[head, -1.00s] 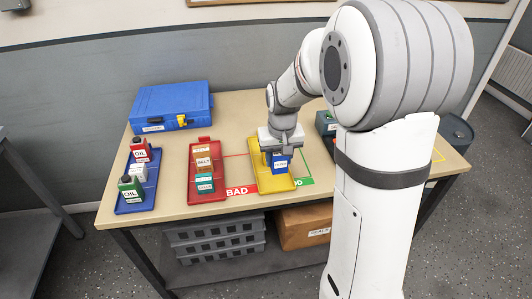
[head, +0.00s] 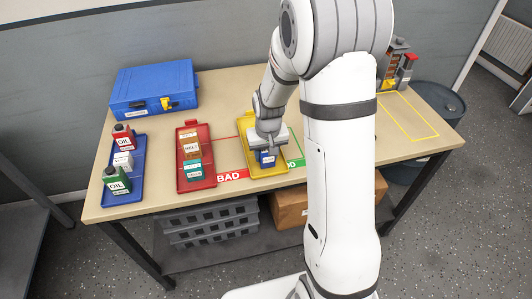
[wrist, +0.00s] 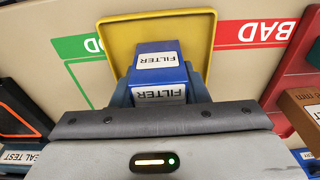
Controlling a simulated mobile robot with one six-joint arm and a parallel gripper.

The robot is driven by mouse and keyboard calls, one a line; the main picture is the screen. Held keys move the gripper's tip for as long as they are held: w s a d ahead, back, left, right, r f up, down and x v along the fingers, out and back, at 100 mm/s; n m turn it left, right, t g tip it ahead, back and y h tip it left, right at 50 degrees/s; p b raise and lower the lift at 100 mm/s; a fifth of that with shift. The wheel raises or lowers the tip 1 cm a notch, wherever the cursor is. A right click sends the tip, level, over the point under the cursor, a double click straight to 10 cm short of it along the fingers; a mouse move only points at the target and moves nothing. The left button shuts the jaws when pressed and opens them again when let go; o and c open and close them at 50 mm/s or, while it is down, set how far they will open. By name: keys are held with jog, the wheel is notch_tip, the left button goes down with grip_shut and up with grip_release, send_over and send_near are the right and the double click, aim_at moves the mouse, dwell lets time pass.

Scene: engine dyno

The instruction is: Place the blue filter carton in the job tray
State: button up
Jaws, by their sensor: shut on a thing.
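The blue filter carton (head: 267,158) is between the fingers of my gripper (head: 268,146), which is shut on it. In the wrist view the carton (wrist: 170,76) shows white FILTER labels on two faces, and my gripper (wrist: 158,98) hides its near part. The carton is over the front half of a yellow tray (head: 282,169). I cannot tell whether it touches the tray floor. The yellow tray (wrist: 118,45) otherwise looks empty. No tray in view is legibly marked as the job tray.
Left of it, a red tray (head: 185,185) holds a belt box and a teal box. A blue tray (head: 130,197) holds oil bottles and a white box. A blue case (head: 153,88) stands behind. BAD and green markings flank the yellow tray. A yellow-outlined area (head: 410,125) at right looks clear.

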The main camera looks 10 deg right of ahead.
jog(key=shift+f, duration=0.1)
jog(key=shift+f, duration=0.15)
jog(key=o, duration=1)
jog(key=r, duration=0.4)
jog(key=s+r, duration=0.1)
jog(key=r, duration=0.7)
jog(key=shift+s, duration=0.25)
jog(key=shift+t, duration=0.6)
jog(key=s+r, duration=0.2)
jog(key=s, duration=0.4)
jog(key=s+r, duration=0.2)
jog(key=s, duration=0.5)
jog(key=s+r, duration=0.2)
jog(key=s, duration=0.4)
jog(key=shift+s, duration=0.4)
